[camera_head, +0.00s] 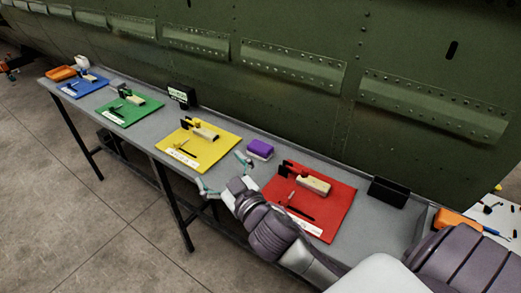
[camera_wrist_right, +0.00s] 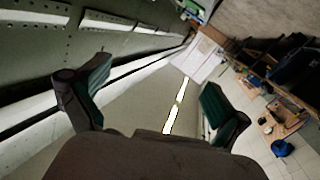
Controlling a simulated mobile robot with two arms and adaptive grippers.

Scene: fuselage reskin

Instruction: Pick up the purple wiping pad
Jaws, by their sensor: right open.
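The purple wiping pad (camera_head: 260,149), with a pale base, lies on the grey bench between the yellow mat (camera_head: 221,153) and the red mat (camera_head: 333,207). My right gripper (camera_head: 222,173) is open and empty in the head view. It is at the front side of the bench near the yellow mat, left of and nearer than the pad, with its upper finger close to it but apart. In the right wrist view the two dark green fingers (camera_wrist_right: 152,98) are spread wide with nothing between them. The pad does not show there. My left gripper is not in view.
Blue (camera_head: 83,84), green (camera_head: 132,107), yellow and red mats carry tools and blocks along the bench (camera_head: 152,130). A black sign box (camera_head: 182,95) and a black box (camera_head: 389,191) stand at the back. The riveted green fuselage (camera_head: 300,30) rises behind the bench.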

